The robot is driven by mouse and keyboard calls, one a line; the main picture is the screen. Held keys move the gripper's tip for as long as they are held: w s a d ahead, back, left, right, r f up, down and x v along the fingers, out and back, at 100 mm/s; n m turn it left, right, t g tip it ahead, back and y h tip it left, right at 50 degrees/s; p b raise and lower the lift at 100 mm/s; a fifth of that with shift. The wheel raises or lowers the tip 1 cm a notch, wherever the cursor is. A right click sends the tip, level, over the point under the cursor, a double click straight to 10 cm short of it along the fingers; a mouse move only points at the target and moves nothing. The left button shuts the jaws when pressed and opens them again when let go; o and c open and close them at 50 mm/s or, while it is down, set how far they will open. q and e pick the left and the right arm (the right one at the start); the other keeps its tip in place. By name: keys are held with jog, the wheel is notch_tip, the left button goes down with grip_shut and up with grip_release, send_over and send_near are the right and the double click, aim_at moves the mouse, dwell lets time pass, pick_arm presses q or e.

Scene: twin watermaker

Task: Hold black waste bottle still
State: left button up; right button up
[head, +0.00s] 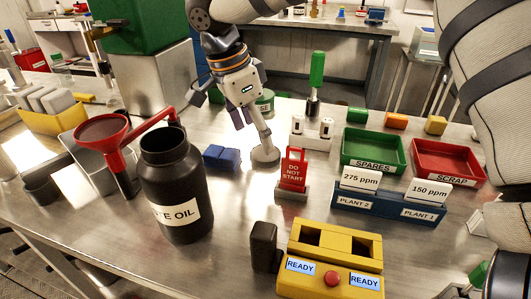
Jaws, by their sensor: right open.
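The black waste bottle (183,178) stands upright on the metal bench, left of centre. Its wide mouth is open, and part of a white label ending in "E OIL" faces me. My right gripper (222,115) reaches down from the top centre, open, behind and to the right of the bottle. It is apart from the bottle, with bench between them. My left gripper is not in view.
A red funnel (104,130) stands left of the bottle, its arm reaching towards the mouth. A black block (264,246) and yellow READY box (331,263) are in front. Green (375,150) and red (446,163) trays sit right.

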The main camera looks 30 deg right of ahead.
aim_at(265, 155)
jog(key=x, duration=0.5)
jog(key=shift+d, duration=0.35)
jog(key=c, duration=0.8)
